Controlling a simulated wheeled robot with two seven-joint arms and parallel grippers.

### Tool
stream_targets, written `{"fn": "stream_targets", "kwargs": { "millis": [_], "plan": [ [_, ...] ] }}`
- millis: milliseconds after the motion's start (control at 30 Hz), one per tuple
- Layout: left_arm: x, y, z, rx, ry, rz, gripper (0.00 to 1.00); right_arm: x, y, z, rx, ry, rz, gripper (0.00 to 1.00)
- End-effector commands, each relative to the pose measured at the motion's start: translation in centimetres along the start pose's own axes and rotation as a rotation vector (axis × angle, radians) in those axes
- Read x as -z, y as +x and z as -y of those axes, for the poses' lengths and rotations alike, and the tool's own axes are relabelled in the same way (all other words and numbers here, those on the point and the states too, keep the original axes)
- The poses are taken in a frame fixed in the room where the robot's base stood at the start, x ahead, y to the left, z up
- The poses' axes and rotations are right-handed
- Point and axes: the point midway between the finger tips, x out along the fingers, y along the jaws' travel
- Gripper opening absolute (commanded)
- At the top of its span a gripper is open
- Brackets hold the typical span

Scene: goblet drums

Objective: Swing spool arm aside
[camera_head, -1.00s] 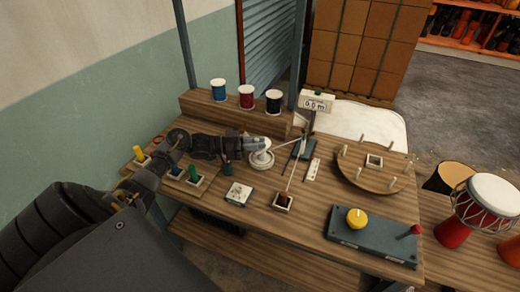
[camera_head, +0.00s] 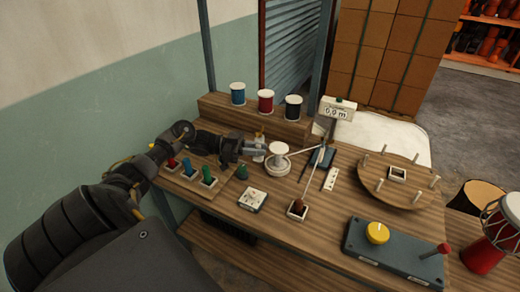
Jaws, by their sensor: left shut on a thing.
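My left gripper (camera_head: 262,148) comes in from the left over the workbench and is shut on a small pale upright piece (camera_head: 259,158), mostly hidden by the fingers. This piece may be part of the spool arm; its link to the spool is not clear. A white spool (camera_head: 278,150) on a round white base stands just right of the fingertips. A thin pale line runs from the spool toward the post of a 0.0 m counter (camera_head: 338,110), and another runs down to a small dark red piece (camera_head: 298,208). My right gripper is not in view.
Blue, red and dark spools (camera_head: 238,93) stand on the back ledge. Coloured pegs (camera_head: 208,176) stand in a rack below my left arm. A pegged round board (camera_head: 410,195) and a grey box with a yellow knob (camera_head: 377,233) are at the right. A small card (camera_head: 252,199) lies in front.

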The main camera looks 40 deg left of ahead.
Motion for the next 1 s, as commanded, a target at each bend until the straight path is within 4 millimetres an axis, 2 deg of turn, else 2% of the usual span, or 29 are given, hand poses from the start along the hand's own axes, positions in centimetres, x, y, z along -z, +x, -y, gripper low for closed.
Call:
{"fn": "stream_targets", "kwargs": {
  "millis": [367, 400, 533, 833, 1000],
  "plan": [
    [0.0, -0.1, 0.0, 0.000, -0.002, 0.000, 0.00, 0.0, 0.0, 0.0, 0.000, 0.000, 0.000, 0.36],
    [0.0, -0.1, 0.0, 0.000, -0.002, 0.000, 0.20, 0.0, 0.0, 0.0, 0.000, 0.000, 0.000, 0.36],
    [0.0, -0.1, 0.0, 0.000, -0.001, 0.000, 0.37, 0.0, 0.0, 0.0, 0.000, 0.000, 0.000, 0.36],
    [-0.1, -0.2, 0.0, 0.001, 0.000, 0.000, 0.38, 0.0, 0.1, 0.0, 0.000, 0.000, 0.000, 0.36],
    [-0.3, -2.1, 0.1, 0.003, 0.001, 0.003, 0.38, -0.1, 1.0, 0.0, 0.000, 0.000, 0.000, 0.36]
  ]
}}
